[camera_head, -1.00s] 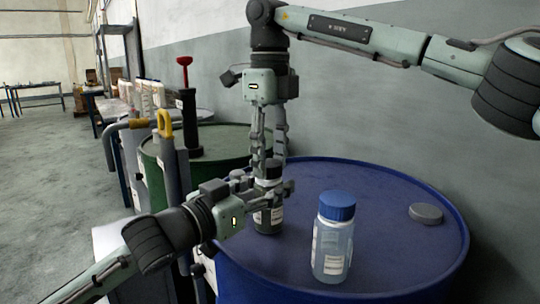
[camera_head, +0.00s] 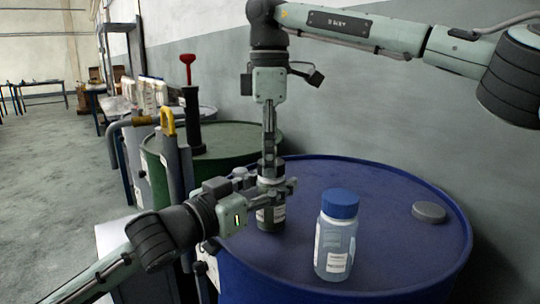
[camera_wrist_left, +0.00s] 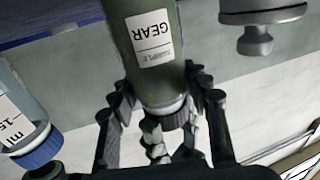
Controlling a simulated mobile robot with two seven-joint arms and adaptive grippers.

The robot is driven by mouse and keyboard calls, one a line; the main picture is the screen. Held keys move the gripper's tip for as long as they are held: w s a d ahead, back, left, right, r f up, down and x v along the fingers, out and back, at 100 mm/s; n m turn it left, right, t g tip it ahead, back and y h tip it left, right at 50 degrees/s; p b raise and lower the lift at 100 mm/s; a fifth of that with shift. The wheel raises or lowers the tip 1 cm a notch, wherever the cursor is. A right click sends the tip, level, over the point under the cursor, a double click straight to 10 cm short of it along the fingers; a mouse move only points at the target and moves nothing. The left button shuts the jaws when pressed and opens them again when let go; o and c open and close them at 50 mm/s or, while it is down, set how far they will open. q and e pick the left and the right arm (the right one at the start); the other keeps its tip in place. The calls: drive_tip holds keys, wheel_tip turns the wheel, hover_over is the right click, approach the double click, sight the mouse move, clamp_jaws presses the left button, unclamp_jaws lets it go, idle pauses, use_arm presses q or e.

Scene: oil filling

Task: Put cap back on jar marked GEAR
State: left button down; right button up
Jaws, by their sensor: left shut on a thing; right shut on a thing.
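The jar marked GEAR (camera_head: 270,217) stands upright on the blue drum, dark with a white label. In the left wrist view its GEAR label (camera_wrist_left: 150,38) shows upside down. My left gripper (camera_head: 272,188) is shut around the jar's upper part from the left. A dark cap (camera_wrist_left: 178,117) is at the jar's mouth; how far it is seated I cannot tell. My right gripper (camera_head: 269,158) points straight down from above and is shut on the cap, its fingers seen nearly edge-on.
A clear jar with a blue cap (camera_head: 336,235) stands right of the GEAR jar on the blue drum (camera_head: 395,225). A grey lid (camera_head: 429,212) lies at the drum's right. A green drum (camera_head: 228,148) stands behind left.

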drive_tip(key=m, duration=0.6)
drive_tip(key=shift+w, duration=0.1)
drive_tip(key=o, duration=0.7)
drive_tip(key=shift+r, duration=2.25)
drive_tip(key=shift+c, duration=0.3)
